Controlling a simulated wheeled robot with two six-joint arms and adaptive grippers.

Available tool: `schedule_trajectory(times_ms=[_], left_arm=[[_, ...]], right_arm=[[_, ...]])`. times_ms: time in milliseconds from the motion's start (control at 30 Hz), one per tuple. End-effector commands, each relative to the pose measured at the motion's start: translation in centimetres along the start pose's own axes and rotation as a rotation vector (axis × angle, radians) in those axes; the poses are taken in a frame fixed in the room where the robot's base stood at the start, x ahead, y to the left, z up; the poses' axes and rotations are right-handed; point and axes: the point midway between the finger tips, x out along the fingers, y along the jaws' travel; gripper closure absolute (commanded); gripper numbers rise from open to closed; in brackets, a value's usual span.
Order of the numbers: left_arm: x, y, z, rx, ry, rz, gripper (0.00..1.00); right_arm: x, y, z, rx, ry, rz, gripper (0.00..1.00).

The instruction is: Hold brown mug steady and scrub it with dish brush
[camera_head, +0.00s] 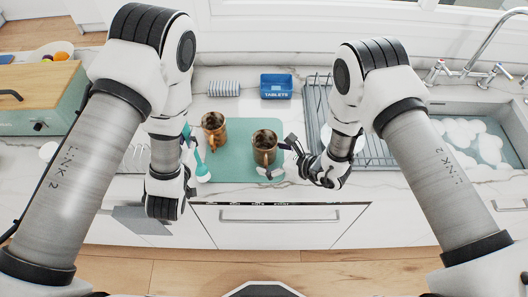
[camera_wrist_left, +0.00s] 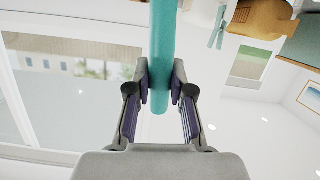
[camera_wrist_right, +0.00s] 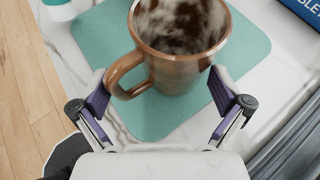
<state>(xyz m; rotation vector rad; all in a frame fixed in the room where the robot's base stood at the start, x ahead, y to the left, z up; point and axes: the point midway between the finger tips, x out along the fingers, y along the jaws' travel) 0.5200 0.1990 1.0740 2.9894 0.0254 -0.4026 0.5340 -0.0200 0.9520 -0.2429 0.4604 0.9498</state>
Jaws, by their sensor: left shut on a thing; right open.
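Two brown mugs stand upright on a teal mat (camera_head: 234,169). The nearer brown mug (camera_head: 265,155) has dark stains inside and fills the top of the right wrist view (camera_wrist_right: 172,72). The other brown mug (camera_head: 220,135) stands behind it to the left. My right gripper (camera_head: 280,158) is open beside the nearer mug, its handle between the spread fingers, close to the left one. My left gripper (camera_wrist_left: 160,82) is shut on the teal handle of the dish brush (camera_wrist_left: 163,30). In the head view the brush (camera_head: 201,158) hangs left of the mat, white head down; my arm partly hides the grip.
A drying rack (camera_head: 375,152) and a foamy sink (camera_head: 487,164) are on the right. A wood-topped bread box (camera_head: 40,90) is at left.

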Motion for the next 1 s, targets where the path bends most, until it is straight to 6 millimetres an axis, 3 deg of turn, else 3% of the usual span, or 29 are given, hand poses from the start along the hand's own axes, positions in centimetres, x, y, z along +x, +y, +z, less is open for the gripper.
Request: schedule_trajectory(times_ms=[133,400,433,500,633,1000], left_arm=[[0.24,-0.10,0.82,0.000,0.001,0.000,1.00],[0.23,-0.10,0.77,0.000,0.001,0.000,1.00],[0.23,-0.10,0.77,0.000,0.001,0.000,1.00],[0.23,-0.10,0.77,0.000,0.001,0.000,1.00],[0.23,-0.10,0.77,0.000,0.001,0.000,1.00],[0.23,-0.10,0.78,0.000,0.001,0.000,1.00]], right_arm=[[1.38,0.00,-0.12,-0.002,-0.001,0.001,0.00],[1.54,-0.02,0.04,0.000,-0.001,0.000,0.00],[1.54,-0.02,0.04,0.000,-0.001,0.000,0.04],[1.53,-0.02,0.04,0.000,0.000,0.000,0.26],[1.52,0.00,0.02,0.000,0.000,0.001,0.50],[1.52,0.02,-0.02,0.000,0.001,0.001,0.53]])
